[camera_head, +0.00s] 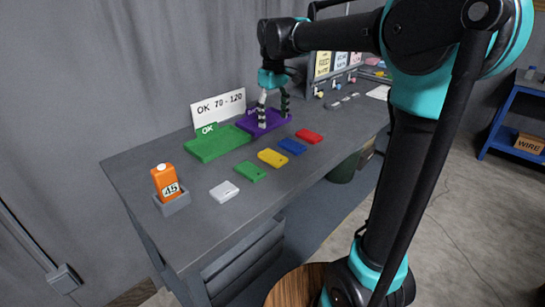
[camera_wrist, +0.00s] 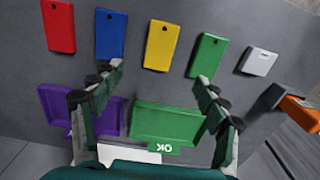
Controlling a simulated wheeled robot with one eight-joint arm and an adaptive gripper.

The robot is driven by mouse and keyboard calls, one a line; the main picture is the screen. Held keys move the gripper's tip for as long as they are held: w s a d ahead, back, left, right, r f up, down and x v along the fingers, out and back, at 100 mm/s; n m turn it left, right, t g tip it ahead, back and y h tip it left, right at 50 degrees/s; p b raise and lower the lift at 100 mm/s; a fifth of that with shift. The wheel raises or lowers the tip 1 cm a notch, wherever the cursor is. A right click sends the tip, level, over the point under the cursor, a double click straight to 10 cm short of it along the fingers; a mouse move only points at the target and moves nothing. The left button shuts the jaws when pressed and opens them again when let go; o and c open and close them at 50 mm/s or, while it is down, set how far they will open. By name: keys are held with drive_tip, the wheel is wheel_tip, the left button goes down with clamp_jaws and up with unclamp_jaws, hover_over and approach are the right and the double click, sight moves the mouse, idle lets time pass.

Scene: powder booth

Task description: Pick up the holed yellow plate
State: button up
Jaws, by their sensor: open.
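The holed yellow plate (camera_head: 272,158) lies flat on the grey bench, between the blue plate (camera_head: 293,146) and the green plate (camera_head: 250,171). In the wrist view the yellow plate (camera_wrist: 162,45) shows a small dark hole near its upper end. My gripper (camera_head: 274,111) is open and empty, above the purple tray (camera_head: 263,122), behind the row of plates. In the wrist view my gripper (camera_wrist: 158,82) has its fingers spread wide, with the yellow plate beyond the fingertips and between them. Nothing covers the yellow plate.
A red plate (camera_head: 309,136) and a white plate (camera_head: 224,191) end the row. A green tray (camera_head: 217,143) with an OK sign stands beside the purple tray. The bench front is clear.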

sight(273, 155)
wheel_tip(273, 155, down, 14)
drive_tip(key=shift+a+r, duration=0.1)
drive_tip(key=shift+r, duration=0.1)
idle(0.4)
drive_tip(key=c, duration=1.4)
